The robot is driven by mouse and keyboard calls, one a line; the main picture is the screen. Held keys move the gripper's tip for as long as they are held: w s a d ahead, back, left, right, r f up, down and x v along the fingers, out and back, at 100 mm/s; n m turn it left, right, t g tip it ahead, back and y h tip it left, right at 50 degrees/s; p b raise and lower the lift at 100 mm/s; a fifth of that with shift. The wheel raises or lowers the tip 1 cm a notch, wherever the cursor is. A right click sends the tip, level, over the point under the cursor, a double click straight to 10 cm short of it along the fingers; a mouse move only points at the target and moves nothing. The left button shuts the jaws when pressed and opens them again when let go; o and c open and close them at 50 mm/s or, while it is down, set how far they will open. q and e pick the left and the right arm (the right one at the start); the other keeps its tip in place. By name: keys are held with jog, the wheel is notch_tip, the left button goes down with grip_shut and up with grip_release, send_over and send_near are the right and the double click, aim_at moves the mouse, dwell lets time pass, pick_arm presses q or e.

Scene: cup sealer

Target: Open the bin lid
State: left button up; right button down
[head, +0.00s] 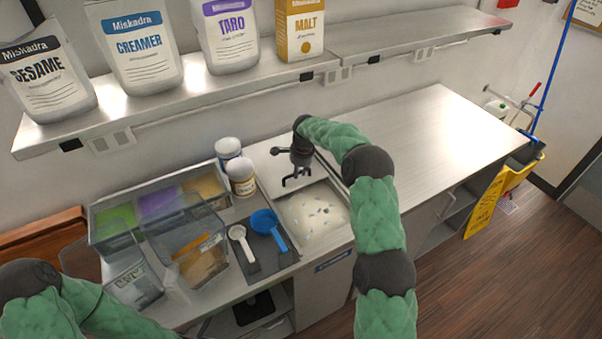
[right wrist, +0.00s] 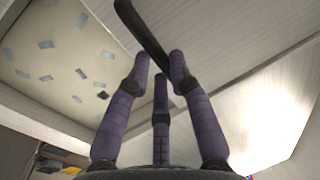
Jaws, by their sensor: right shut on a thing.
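The bin (head: 312,212) is sunk in the steel counter, and its pale contents with grey-blue pieces are exposed in the front part. The flat steel lid (head: 266,160) lies over the rear part; it also shows in the right wrist view (right wrist: 225,45). My right gripper (head: 297,182) points down at the lid's front area. In the right wrist view its fingers (right wrist: 160,65) are closed around the dark bar handle (right wrist: 143,32) of the lid. My left arm shows at the lower left, but its gripper is out of view.
Two jars (head: 241,177) stand left of the lid. A white scoop (head: 241,240) and a blue scoop (head: 266,222) lie on a dark mat. Clear containers (head: 190,250) stand further left. A shelf (head: 200,90) with bags runs above. The counter to the right (head: 430,130) is clear.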

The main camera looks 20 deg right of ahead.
jog(key=c, duration=1.1)
grip_release()
jog(key=shift+r, duration=0.1)
notch_tip(320, 180, up, 12)
jog(key=s, duration=0.2)
jog(key=shift+s+d+f, duration=0.15)
jog(key=shift+f, duration=0.05)
jog(key=shift+f, duration=0.1)
